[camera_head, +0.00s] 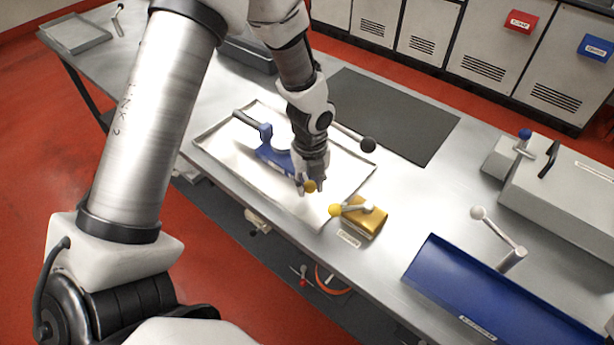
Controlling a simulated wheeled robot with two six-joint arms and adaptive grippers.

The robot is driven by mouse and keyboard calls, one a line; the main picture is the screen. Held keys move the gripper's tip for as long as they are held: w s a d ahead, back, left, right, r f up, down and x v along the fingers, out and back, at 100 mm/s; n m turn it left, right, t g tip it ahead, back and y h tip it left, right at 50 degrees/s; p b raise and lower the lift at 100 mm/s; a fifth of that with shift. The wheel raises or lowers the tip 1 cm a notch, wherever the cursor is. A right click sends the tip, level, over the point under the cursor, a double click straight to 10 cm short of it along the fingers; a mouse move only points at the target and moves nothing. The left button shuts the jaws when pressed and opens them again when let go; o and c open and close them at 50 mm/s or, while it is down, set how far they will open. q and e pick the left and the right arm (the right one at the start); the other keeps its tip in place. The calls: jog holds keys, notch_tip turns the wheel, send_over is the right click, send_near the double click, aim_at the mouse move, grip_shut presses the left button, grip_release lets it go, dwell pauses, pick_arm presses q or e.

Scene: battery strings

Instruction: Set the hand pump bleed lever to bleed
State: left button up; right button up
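The blue hand pump (268,152) lies in a shallow pale tray (222,143) on the metal bench. A small yellow knob (309,187) shows at the pump's near right end; I take it for the bleed lever's knob. My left gripper (311,185) points down from above, its fingertips right at this knob. The arm and gripper hide part of the pump and most of the lever. I cannot tell whether the fingers are closed on the knob. My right gripper is out of view.
Close to the right stands a yellow block (367,222) with a yellow-knobbed lever (335,210). A black ball (368,144) is beyond the tray. A dark mat (400,120) lies behind. A blue tray (480,295) and a grey box (560,190) occupy the right.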

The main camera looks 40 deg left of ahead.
pick_arm(q)
grip_shut()
jog(key=shift+s+a+r+m+p, duration=0.1)
jog(key=shift+s+a+m+p, duration=0.15)
jog(key=shift+m+p, duration=0.2)
jog(key=shift+s+a+m+p, duration=0.3)
jog(key=shift+s+m, duration=0.05)
jog(key=shift+m, duration=0.5)
jog(key=shift+s+a+m, duration=0.2)
jog(key=shift+a+m, duration=0.05)
jog(key=shift+m, duration=0.15)
jog(key=shift+s+a+m+p, duration=0.25)
jog(key=shift+a+m+p, duration=0.25)
jog(key=shift+m, duration=0.4)
